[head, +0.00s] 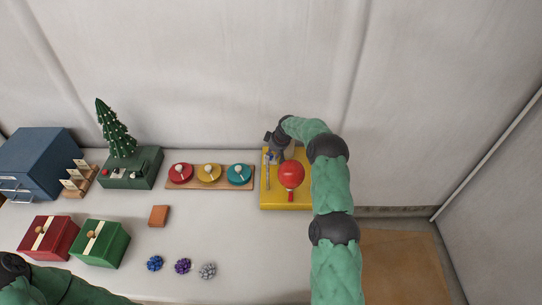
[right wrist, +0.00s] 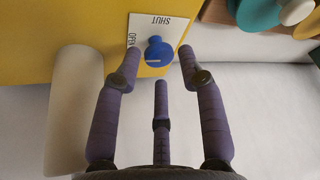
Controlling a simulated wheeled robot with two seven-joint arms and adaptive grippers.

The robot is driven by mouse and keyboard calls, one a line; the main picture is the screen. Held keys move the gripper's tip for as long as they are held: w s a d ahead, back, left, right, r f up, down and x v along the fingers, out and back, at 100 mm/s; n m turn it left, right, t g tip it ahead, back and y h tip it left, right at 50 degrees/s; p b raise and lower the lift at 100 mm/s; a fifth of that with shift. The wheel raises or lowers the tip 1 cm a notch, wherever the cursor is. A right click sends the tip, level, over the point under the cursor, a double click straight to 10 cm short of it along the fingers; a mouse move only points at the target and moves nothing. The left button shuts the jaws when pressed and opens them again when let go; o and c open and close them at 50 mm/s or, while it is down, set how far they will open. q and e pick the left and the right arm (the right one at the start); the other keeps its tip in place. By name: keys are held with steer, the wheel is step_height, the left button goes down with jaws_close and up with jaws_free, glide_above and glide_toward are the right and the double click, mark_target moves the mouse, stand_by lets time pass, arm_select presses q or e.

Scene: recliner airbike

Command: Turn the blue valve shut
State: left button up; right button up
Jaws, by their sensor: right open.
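The blue valve (right wrist: 158,52) is a round knob with a pale line on its face. It sits on a white plate (right wrist: 172,27) marked SHUT and OPEN, fixed to a yellow panel (head: 265,199). My right gripper (head: 273,155) is over the panel's left back part and hides most of the valve in the head view. In the right wrist view the open fingers of my right gripper (right wrist: 158,62) spread around the knob, one on each side and one below; contact cannot be told. My left arm shows at the bottom left, its gripper out of view.
A pale cylinder (right wrist: 75,110) is close to the fingers. A wooden board (head: 210,186) with red, yellow and teal discs lies left of the panel.

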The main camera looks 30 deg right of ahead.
steer(key=shift+x, duration=1.1)
jaws_close()
